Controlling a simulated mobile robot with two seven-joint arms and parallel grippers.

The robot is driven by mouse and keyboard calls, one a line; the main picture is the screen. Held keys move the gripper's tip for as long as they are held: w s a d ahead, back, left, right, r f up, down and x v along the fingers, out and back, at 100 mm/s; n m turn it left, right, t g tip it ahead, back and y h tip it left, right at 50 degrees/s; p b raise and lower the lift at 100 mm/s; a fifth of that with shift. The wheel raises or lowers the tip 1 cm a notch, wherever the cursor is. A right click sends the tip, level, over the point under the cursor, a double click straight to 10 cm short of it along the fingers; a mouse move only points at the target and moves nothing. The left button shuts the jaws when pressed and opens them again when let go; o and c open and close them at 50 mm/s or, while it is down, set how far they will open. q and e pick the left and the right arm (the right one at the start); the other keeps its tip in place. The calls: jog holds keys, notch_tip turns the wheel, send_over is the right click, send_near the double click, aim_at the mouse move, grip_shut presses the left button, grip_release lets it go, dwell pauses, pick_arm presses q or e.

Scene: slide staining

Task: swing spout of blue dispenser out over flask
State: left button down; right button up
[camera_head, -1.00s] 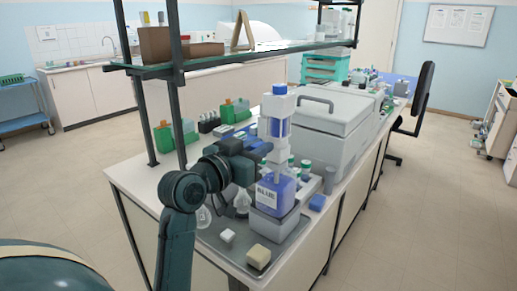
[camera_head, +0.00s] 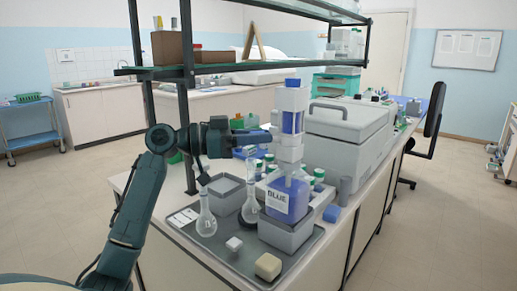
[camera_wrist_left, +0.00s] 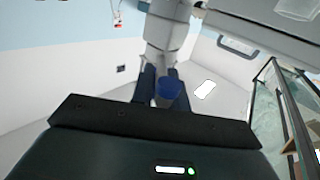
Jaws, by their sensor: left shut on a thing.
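The blue dispenser is a square bottle labelled BLUE (camera_head: 287,200) with a tall white and blue pump head (camera_head: 291,122). It stands upright on a grey block at the tray's right side. My left gripper (camera_head: 264,137) is at the pump head's left side, shut on the spout. In the left wrist view, the spout's blue end (camera_wrist_left: 168,88) shows between the two fingers, with the white pump body (camera_wrist_left: 168,35) beyond. The fingers mostly hide the spout in the head view. A clear long-necked flask (camera_head: 206,220) stands left of the bottle, and a second flask (camera_head: 250,208) stands closer to it.
A shelf (camera_head: 250,63) spans above the bench behind my arm. A large grey machine (camera_head: 345,135) stands behind right.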

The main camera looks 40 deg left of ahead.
pick_arm(q)
jog(key=shift+w+a+m+g+h, duration=0.15)
jog(key=shift+w+m+g+h, duration=0.1)
jog(key=shift+m+g+h, duration=0.2)
jog(key=c, duration=1.4)
grip_release()
jog(key=shift+o, duration=0.2)
jog(key=b+v, duration=0.3)
jog(key=v, duration=1)
jog(key=shift+a+r, duration=0.1)
jog(key=shift+a, duration=0.05)
jog(key=shift+c, duration=0.2)
